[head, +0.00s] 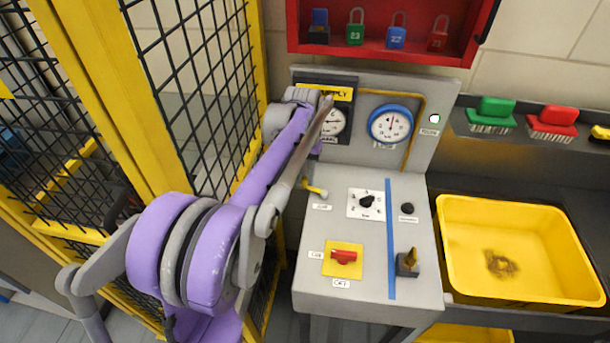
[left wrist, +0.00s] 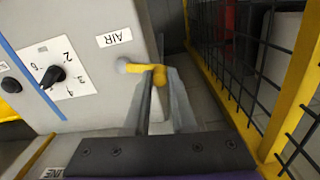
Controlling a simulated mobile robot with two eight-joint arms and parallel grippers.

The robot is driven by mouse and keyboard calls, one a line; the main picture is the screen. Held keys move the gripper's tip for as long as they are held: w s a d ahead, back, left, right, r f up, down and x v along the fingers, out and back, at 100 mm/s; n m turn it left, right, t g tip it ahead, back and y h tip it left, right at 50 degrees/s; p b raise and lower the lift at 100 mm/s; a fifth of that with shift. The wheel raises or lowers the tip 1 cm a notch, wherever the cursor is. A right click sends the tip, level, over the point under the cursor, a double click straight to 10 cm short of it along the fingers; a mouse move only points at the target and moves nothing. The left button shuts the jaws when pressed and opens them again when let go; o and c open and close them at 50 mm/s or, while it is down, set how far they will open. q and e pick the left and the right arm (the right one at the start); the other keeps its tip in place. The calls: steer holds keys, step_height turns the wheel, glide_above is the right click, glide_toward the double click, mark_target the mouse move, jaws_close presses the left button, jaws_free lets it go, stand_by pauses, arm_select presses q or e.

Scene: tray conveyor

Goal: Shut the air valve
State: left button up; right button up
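The air valve has a yellow handle (head: 315,189) on a grey stem, at the left edge of the grey console above a small label. In the left wrist view the yellow handle (left wrist: 138,68) reaches from the stem out past the console edge, beside the label AIR, seen upside down. My left gripper (left wrist: 160,75) is open, with a gap between its fingers. Its fingertips are at the handle's outer end; I cannot tell whether they touch it. In the head view my left gripper (head: 308,178) is mostly hidden behind my arm. My right gripper is not in view.
The console (head: 355,285) carries a dial (head: 366,202), a red switch (head: 343,256) and a gauge (head: 390,124). A yellow-framed mesh fence (head: 205,90) stands close on the left. A yellow tray (head: 470,215) lies at the right, and a red lock cabinet (head: 380,50) hangs above.

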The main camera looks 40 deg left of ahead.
arm_select(q)
jaws_close()
steer(key=shift+s+d+n, duration=0.15)
steer(key=shift+s+n, duration=0.3)
steer(key=shift+n, duration=0.45)
steer(key=shift+s+d+n+b, duration=0.15)
steer(key=shift+s+n+b, duration=0.2)
steer(key=shift+n, duration=0.45)
steer(key=o, duration=0.7)
jaws_free()
